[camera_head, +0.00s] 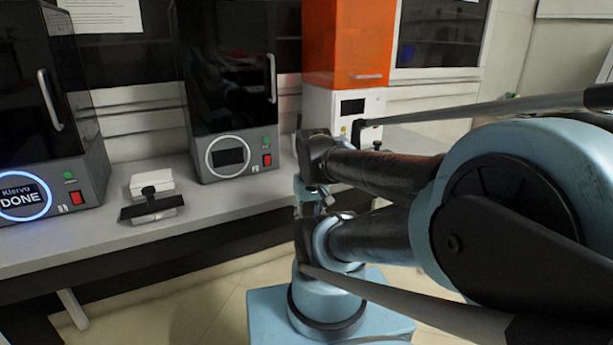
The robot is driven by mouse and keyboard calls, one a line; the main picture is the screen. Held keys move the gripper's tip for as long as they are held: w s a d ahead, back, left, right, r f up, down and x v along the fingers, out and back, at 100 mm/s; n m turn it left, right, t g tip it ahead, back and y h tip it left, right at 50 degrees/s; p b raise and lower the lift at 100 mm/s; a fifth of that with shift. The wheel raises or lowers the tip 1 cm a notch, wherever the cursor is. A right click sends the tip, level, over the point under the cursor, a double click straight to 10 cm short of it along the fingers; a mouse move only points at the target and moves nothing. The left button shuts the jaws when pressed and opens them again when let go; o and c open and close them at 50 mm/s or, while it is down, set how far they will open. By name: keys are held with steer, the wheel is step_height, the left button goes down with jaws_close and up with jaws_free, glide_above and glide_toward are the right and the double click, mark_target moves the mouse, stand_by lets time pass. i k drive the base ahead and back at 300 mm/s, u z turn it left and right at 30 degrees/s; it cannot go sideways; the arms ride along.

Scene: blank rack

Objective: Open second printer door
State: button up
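Two printers with dark glossy doors stand on the bench. The left printer (92,185) has a lit blue ring around a screen reading DONE, and a silver handle (50,100) on its dark door. The middle printer (205,165) has a dark door (222,80), which looks closed, with a silver vertical handle (271,78) at its right edge. Its round screen (229,156) is unlit. My arm fills the right side, in front of the bench and to the right of the middle printer. I cannot make out my gripper in this view.
A grey bench (95,232) runs under the printers. A white and black build platform (152,195) lies between them. A white machine with an orange cover (348,45) stands right of the middle printer, partly behind my arm. Floor (195,315) shows in front of the bench.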

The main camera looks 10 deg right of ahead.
mark_target(226, 46)
steer(key=z, duration=1.1)
steer(key=k, duration=2.5)
steer(key=u, duration=0.55)
steer(key=i, duration=1.05)
